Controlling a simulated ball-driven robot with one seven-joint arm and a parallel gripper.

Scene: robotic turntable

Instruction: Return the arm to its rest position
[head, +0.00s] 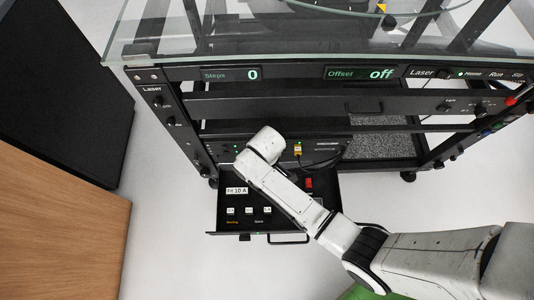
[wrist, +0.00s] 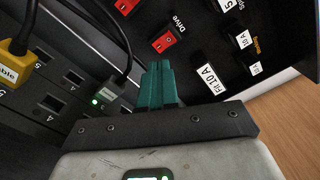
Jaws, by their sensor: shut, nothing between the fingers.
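My white arm reaches from the lower right of the head view over an open black drawer (head: 226,222) of the turntable rack. The end of the arm is low in front of the rack, and the fingers are hidden there. In the wrist view my gripper (wrist: 157,68) shows teal fingers pressed together, with nothing between them. The fingers point toward the area between the drawer's fuse panel and a port panel.
The drawer has a "Fit 10 A" label (wrist: 208,77) and a red fuse marked Drive (wrist: 164,42). A yellow plug (wrist: 12,50) and a dark cabled plug (wrist: 112,88) sit close by. A glass top (head: 300,45) overhangs. A wooden cabinet (head: 65,215) stands left; floor between is clear.

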